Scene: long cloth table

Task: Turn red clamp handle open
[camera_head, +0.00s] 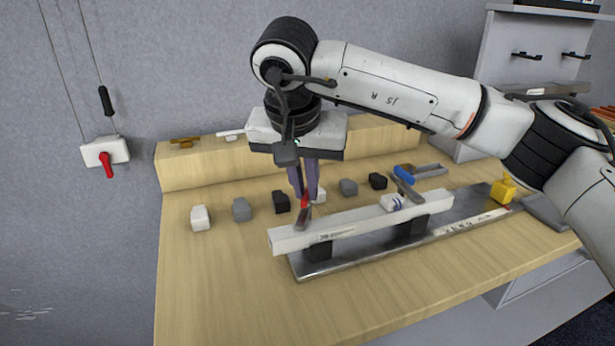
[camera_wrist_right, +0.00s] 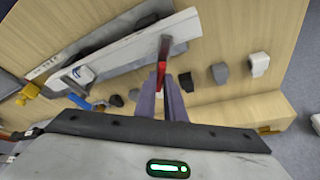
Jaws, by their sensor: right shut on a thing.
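The red clamp handle (camera_head: 304,206) stands near the left end of a long white bar (camera_head: 350,223) on the table. It also shows in the right wrist view (camera_wrist_right: 162,68), upright between the fingertips. My right gripper (camera_head: 306,196) reaches down from above, and its purple fingers are shut on the red handle. In the right wrist view the fingers (camera_wrist_right: 170,95) point at the handle and the bar. The fingers partly hide the handle. My left gripper is not in view.
The bar rests on black blocks over a metal plate (camera_head: 440,232). A blue-handled clamp (camera_head: 404,175) and a yellow block (camera_head: 503,189) are toward the right. Several small blocks, including a white one (camera_head: 201,217), stand behind the bar. The front left of the table (camera_head: 215,290) is clear.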

